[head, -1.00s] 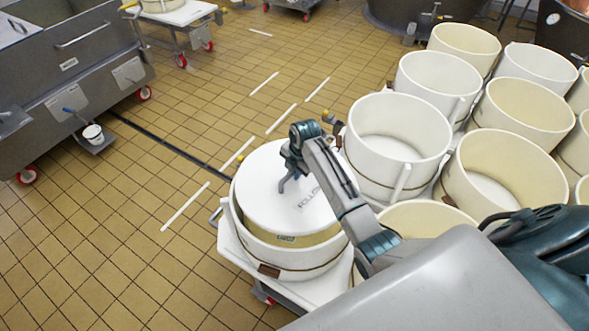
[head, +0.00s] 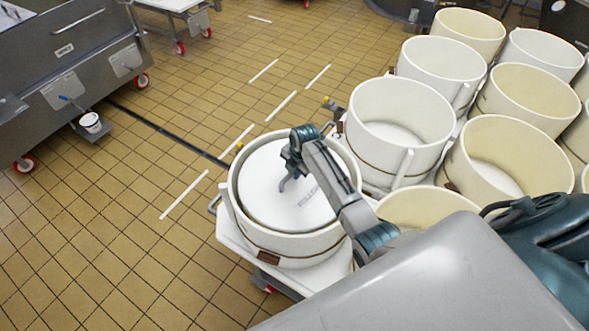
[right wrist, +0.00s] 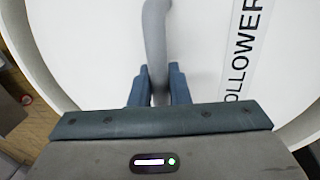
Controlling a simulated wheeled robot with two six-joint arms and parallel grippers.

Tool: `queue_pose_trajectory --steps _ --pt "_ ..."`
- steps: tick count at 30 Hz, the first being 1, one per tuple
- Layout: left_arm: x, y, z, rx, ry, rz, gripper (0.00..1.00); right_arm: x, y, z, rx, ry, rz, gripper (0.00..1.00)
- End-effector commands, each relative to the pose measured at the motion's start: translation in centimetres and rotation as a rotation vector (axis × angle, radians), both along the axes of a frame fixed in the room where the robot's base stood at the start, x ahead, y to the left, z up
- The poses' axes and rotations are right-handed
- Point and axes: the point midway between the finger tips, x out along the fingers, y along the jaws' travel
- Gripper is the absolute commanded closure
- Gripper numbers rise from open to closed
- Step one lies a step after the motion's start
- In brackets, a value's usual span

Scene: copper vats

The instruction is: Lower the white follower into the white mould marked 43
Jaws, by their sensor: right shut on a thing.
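The white follower (head: 262,195) is a flat round disc with a "FOLLOWER" label. It sits inside the white mould (head: 290,246) near the middle of the head view, its top a little below the rim. A narrow gap shows around much of its edge. No number 43 is legible on the mould. My right gripper (head: 287,183) reaches over the rim and is shut on the follower's grey bar handle. The right wrist view shows the fingers (right wrist: 158,88) on either side of the handle (right wrist: 155,35). My left gripper is not in view.
Several white and cream moulds (head: 400,105) crowd to the right of this one. The mould stands on a pale trolley top (head: 325,278). Tiled floor (head: 120,240) to the left is open. A steel vat (head: 60,60) stands at upper left.

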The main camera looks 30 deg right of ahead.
Motion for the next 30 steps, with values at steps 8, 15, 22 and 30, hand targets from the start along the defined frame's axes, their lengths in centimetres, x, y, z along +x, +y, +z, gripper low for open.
queue_pose_trajectory --steps 8,15,22,30 --pt "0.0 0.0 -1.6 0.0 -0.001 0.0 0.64 0.2 0.0 -2.4 0.0 -0.005 0.0 1.0" --pt "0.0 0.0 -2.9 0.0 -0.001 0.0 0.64 0.2 0.0 -4.3 0.0 -0.004 0.0 1.0" --pt "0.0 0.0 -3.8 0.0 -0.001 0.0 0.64 0.2 0.0 -6.0 0.0 -0.004 0.0 1.0" --pt "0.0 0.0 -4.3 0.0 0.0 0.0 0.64 0.2 0.0 -6.8 0.0 -0.005 0.001 1.0"
